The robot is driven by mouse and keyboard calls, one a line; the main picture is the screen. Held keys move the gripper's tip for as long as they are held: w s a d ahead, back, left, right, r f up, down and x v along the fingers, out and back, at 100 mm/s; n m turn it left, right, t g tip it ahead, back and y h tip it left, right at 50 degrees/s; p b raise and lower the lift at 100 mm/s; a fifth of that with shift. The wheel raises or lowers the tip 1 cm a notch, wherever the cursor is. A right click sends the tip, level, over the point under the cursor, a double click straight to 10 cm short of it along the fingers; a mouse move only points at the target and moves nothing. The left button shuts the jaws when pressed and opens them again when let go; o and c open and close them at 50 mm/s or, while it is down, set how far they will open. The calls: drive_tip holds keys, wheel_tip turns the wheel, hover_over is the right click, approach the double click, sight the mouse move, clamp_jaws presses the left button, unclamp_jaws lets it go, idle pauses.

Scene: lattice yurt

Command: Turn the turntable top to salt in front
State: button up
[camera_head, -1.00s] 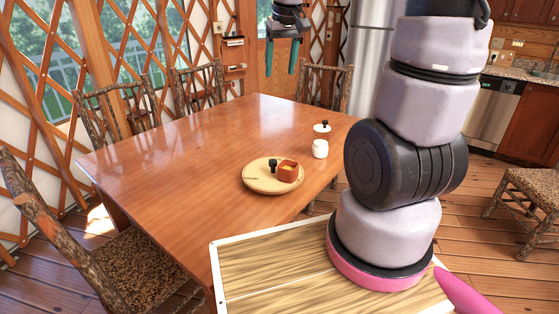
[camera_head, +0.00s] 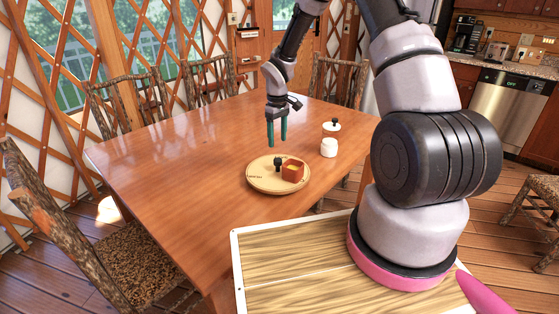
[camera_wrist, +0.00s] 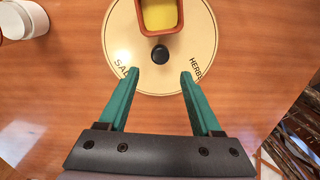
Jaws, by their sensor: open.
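The round wooden turntable top (camera_head: 262,186) lies on the table. It carries a black upright knob (camera_head: 278,164) and an orange-red square dish (camera_head: 293,173) with yellow contents. In the wrist view the turntable top (camera_wrist: 125,40) shows a partly covered "SAL…" label (camera_wrist: 122,67) at left and a "HERB…" label (camera_wrist: 196,69) at right, with the black knob (camera_wrist: 160,54) between them. My gripper (camera_head: 277,143) is open, pointing down above the turntable, apart from the knob. In the wrist view its green fingertips (camera_wrist: 160,74) overlap the near part of the disc, either side of the knob.
A white jar (camera_head: 328,147) and a lidded pot (camera_head: 332,127) stand on the table (camera_head: 180,160) to the right of the turntable. The table's left and back parts are clear. Wooden chairs (camera_head: 150,255) stand around it.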

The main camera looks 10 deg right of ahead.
sight(278, 159)
wheel_tip(278, 159, down, 10)
drive_tip(key=shift+r, duration=0.1)
idle(0.4)
clamp_jaws()
idle(1.2)
